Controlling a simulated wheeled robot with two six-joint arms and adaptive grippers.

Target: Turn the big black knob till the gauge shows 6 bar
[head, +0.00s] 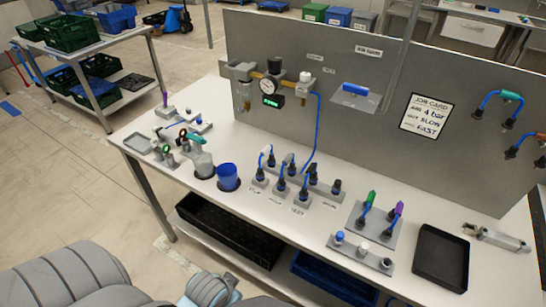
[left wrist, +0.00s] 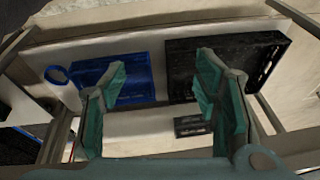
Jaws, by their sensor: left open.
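The air unit hangs on the grey back panel in the head view. A black knob (head: 274,66) sits on top of it, above a round white-faced gauge (head: 267,86). A small display with green digits (head: 273,101) is below the gauge. Needle and digits are too small to read. My left gripper (left wrist: 162,76) is open and empty in the left wrist view, with teal fingers spread above a blue crate (left wrist: 140,90) and a black crate (left wrist: 225,65). It is away from the knob. My right gripper is in neither view.
A white knob (head: 305,76) stands right of the black one. The workbench (head: 300,215) holds a blue cup (head: 228,177), hose plugs, and a black tray (head: 441,258). A small shelf (head: 356,98) juts from the panel.

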